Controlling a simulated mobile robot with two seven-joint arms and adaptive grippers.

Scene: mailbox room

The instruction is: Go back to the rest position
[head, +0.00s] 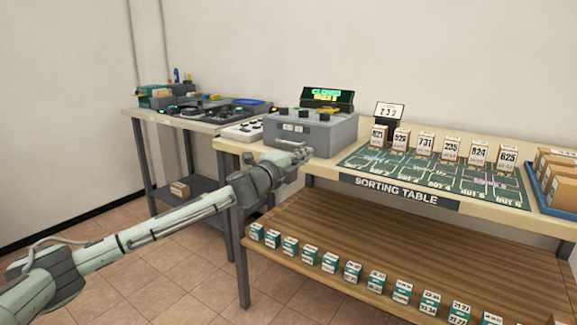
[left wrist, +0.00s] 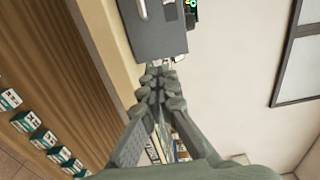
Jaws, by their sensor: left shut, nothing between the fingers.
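My left gripper (head: 303,155) reaches in from the left in the head view. It is shut and empty, just in front of the grey machine (head: 325,133) at the left end of the sorting table. In the left wrist view the fingers (left wrist: 160,80) are closed together, with the grey machine (left wrist: 158,25) beyond their tips. I cannot tell whether the fingertips touch it. My right gripper is not in view.
The sorting table (head: 335,178) carries several numbered boxes on a green mat (head: 440,178). A blue tray (head: 540,195) with brown packages sits at the right. Small boxes line the wooden lower shelf (head: 400,255). A second table (head: 150,115) with equipment stands at the back left. Tiled floor is open at left.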

